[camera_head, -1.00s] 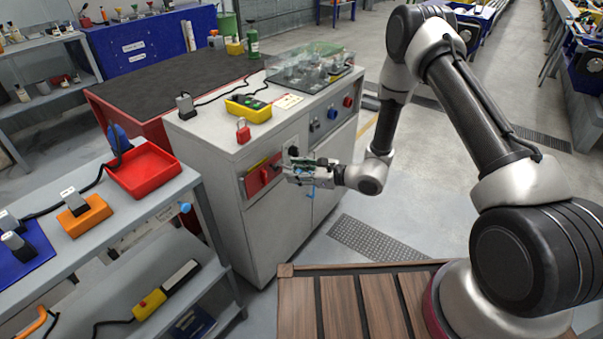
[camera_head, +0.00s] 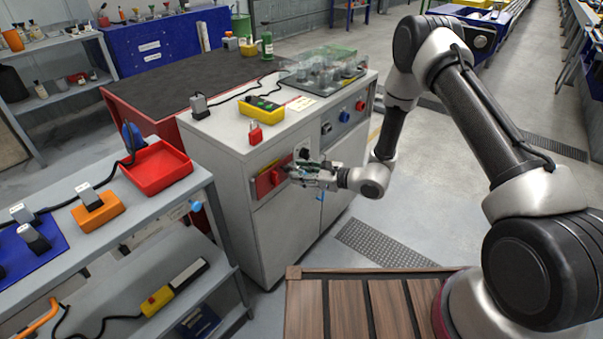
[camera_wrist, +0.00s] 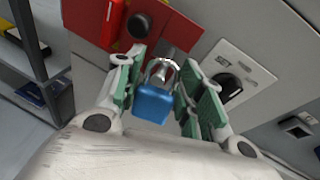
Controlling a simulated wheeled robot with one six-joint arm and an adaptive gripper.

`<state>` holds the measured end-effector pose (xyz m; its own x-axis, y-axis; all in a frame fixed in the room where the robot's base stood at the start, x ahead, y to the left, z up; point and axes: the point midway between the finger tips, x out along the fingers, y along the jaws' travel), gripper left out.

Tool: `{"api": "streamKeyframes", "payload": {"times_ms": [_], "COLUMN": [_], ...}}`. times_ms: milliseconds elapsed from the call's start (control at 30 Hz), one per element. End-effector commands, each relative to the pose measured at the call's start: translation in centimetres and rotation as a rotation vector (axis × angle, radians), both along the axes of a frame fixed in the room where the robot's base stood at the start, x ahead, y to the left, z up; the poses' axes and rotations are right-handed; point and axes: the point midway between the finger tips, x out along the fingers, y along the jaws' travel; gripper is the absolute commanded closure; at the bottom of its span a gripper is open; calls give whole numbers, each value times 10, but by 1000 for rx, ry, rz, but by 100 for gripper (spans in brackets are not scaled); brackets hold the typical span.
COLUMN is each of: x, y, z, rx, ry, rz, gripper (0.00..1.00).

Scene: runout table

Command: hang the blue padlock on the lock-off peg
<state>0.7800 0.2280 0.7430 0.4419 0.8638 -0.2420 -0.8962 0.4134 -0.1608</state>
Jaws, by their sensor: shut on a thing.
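The blue padlock (camera_wrist: 153,103) is between my gripper's (camera_wrist: 158,92) green-padded fingers in the wrist view, its silver shackle pointing toward the red panel (camera_wrist: 182,28). A short grey metal peg (camera_wrist: 173,54) shows at the panel's lower edge, right by the shackle. I cannot tell whether the shackle is around the peg or only in front of it. In the head view my gripper (camera_head: 310,176) is shut on the padlock close to the cabinet front, with a bit of blue (camera_head: 321,195) below it. The red panel (camera_head: 270,178) is just left of the gripper.
A black rotary knob (camera_wrist: 228,86) on a pale plate is right of the fingers. A shelf with a red tray (camera_head: 157,187) is at left. Floor right of the cabinet is clear.

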Motion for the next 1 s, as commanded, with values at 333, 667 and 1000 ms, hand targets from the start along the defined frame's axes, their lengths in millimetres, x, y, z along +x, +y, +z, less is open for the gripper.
{"api": "streamKeyframes", "payload": {"times_ms": [333,667,1000], "x": [0,-1,-27], "y": [0,-2,-55], "z": [0,0,15], "rx": [0,-1,0], "ry": [0,0,2], "rz": [0,0,-5], "gripper": [37,37,37]}}
